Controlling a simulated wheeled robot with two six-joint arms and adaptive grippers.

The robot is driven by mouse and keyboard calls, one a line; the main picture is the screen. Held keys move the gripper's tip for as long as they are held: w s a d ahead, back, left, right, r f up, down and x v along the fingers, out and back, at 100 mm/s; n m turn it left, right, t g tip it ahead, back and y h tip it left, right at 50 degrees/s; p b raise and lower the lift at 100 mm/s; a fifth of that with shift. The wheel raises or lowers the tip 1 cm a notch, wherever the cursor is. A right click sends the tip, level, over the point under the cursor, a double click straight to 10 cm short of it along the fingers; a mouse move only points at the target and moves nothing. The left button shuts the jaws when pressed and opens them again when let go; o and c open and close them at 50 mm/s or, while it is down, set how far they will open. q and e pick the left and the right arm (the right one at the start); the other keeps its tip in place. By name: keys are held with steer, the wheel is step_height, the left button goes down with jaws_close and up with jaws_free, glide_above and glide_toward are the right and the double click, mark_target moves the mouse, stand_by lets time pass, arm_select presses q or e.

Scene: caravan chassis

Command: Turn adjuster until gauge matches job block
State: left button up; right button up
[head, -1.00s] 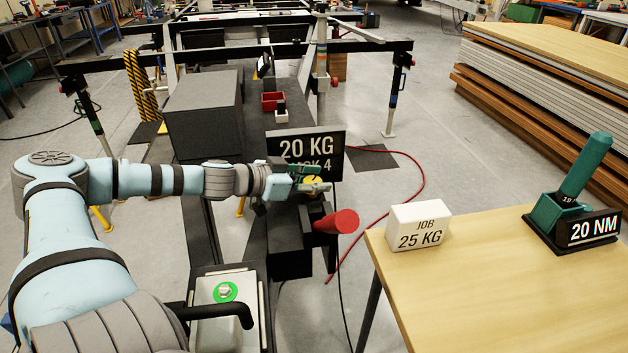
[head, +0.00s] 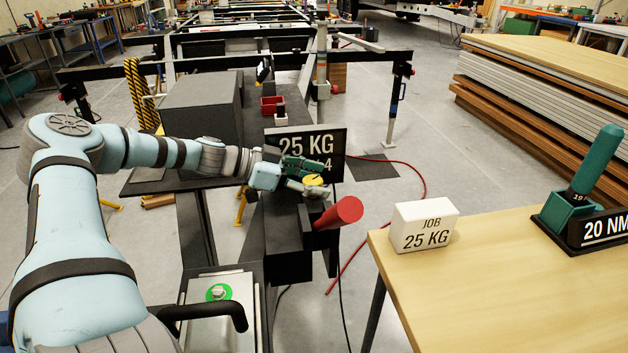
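The gauge sign (head: 335,143) is a black board that reads "25 KG", with a second line partly hidden by my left gripper. The job block (head: 424,226) is white, reads "JOB 25 KG" and sits on the wooden table's left corner. The adjuster (head: 313,180) shows as a small yellow disc in front of the gauge. My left gripper (head: 319,177) has its fingers on both sides of the adjuster and appears shut on it; its contact points are partly hidden. My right gripper is not in view.
A red cylinder (head: 338,213) sticks out just below the adjuster. A green tool in a holder marked "20 NM" (head: 605,229) stands on the wooden table (head: 480,300). A grey box with a green-ringed knob (head: 219,292) is at the lower left. A red hose (head: 418,181) lies on the floor.

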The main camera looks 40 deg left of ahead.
mark_target(314, 180)
arm_select(q)
step_height(314, 180, up, 10)
steer(key=shift+r, duration=0.1)
stand_by(0.4)
stand_by(0.4)
